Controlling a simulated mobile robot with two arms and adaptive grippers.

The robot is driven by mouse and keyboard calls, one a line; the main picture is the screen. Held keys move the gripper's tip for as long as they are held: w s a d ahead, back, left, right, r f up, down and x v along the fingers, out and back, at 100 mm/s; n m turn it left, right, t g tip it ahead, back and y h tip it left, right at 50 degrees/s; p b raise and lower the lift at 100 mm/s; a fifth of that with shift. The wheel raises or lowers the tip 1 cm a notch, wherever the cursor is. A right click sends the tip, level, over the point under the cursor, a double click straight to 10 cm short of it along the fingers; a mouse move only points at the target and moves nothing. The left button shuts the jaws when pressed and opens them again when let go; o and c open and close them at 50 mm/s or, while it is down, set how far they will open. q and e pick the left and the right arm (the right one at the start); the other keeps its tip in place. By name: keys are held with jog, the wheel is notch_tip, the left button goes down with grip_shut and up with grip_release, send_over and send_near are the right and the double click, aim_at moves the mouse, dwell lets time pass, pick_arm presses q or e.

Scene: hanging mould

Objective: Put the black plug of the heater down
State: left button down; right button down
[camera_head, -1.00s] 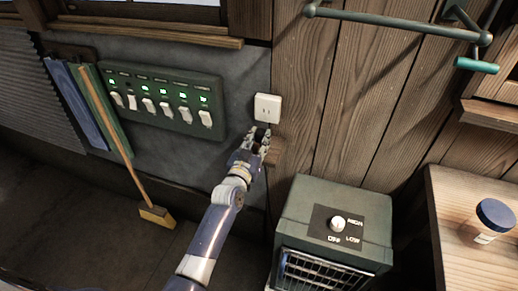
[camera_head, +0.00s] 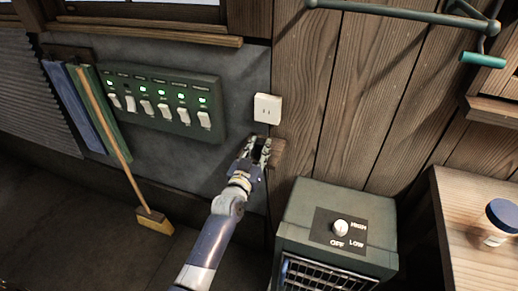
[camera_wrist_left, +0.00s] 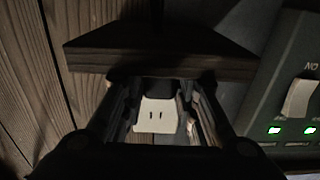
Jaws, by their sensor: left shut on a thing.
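My left gripper (camera_head: 260,150) is below the white wall socket (camera_head: 267,108), beside a small wooden ledge (camera_head: 278,153). It is shut on the black plug (camera_head: 257,154), which shows only as a dark shape between the fingers. In the left wrist view the socket (camera_wrist_left: 156,115) shows between the fingers with empty slots, and the ledge (camera_wrist_left: 160,62) is close in front. I cannot tell whether the plug touches the ledge. The green heater (camera_head: 300,205) stands at the lower right with a white knob marked OFF, LOW and HIGH. My right gripper is out of view.
A green switch panel (camera_head: 160,122) with several white switches and lit green lamps is on the wall at left. A wooden table (camera_head: 455,225) with a blue-lidded jar (camera_head: 497,225) is at right. A green rail (camera_head: 395,18) is above.

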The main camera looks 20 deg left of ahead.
pick_arm(q)
jog(key=c, duration=1.2)
grip_release()
jog(key=shift+f, duration=0.25)
jog(key=shift+c, duration=0.2)
jog(key=shift+s, duration=0.1)
jog(key=shift+d+r, duration=0.1)
jog(key=shift+r, duration=0.1)
jog(key=s+r, duration=0.1)
jog(key=s, duration=1.1)
jog(key=shift+a, duration=0.25)
jog(key=shift+w, duration=0.1)
